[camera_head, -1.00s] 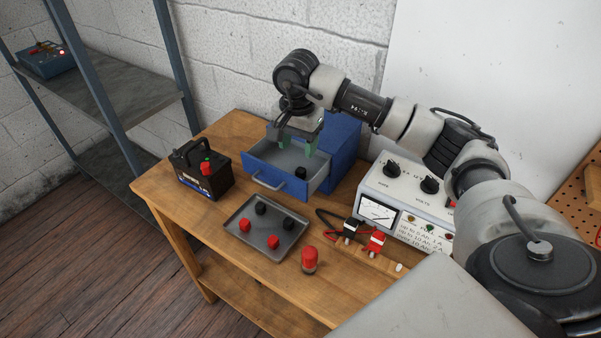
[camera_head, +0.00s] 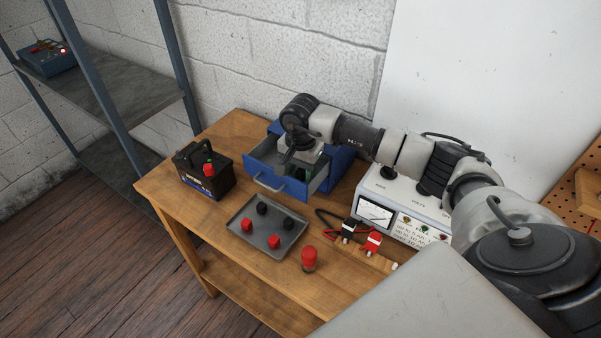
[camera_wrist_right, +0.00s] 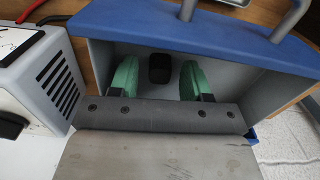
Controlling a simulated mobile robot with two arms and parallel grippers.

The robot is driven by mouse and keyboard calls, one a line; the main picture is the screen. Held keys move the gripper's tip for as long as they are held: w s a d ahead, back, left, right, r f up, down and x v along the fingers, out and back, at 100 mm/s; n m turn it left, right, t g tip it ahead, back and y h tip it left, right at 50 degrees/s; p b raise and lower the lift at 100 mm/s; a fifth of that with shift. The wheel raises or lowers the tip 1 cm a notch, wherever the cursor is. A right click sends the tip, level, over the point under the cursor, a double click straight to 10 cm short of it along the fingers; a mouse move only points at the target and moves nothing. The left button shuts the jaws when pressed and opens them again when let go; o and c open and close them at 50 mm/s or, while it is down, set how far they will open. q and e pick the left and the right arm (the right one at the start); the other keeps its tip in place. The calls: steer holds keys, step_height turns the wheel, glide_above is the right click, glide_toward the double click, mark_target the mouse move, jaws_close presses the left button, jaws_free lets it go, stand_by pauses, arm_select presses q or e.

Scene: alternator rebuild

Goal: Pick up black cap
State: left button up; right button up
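A black cap (camera_wrist_right: 160,69) lies on the floor of the open blue drawer, close to its front wall in the right wrist view. My right gripper (camera_wrist_right: 158,80) is inside the drawer, open, with one green finger on each side of the cap and gaps between. In the head view the right gripper (camera_head: 300,160) is down in the drawer (camera_head: 290,188); the cap shows there as a dark spot (camera_head: 300,173), partly hidden. My left gripper is not in view.
The tray (camera_head: 250,248) also holds two red caps (camera_head: 247,226). A battery (camera_head: 204,172) stands left of the drawer. A red-topped jar (camera_head: 309,259), clamps (camera_head: 370,243) and a meter box (camera_head: 385,212) stand to the right. The drawer walls closely surround the right gripper.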

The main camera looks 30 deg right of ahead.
mark_target(302, 172)
steer(key=c, duration=0.6)
steer(key=shift+r, duration=0.15)
steer(key=shift+r, duration=0.2)
steer(key=r+b, duration=0.2)
steer(key=r, duration=0.1)
steer(key=shift+s+d+r, duration=0.1)
steer(key=shift+s+r, duration=0.1)
steer(key=shift+r, duration=0.1)
steer(key=s+r+b, duration=0.3)
steer(key=s+r, duration=0.3)
steer(key=s, duration=0.5)
steer(key=shift+s+d+r, duration=0.15)
steer(key=shift+r, duration=0.25)
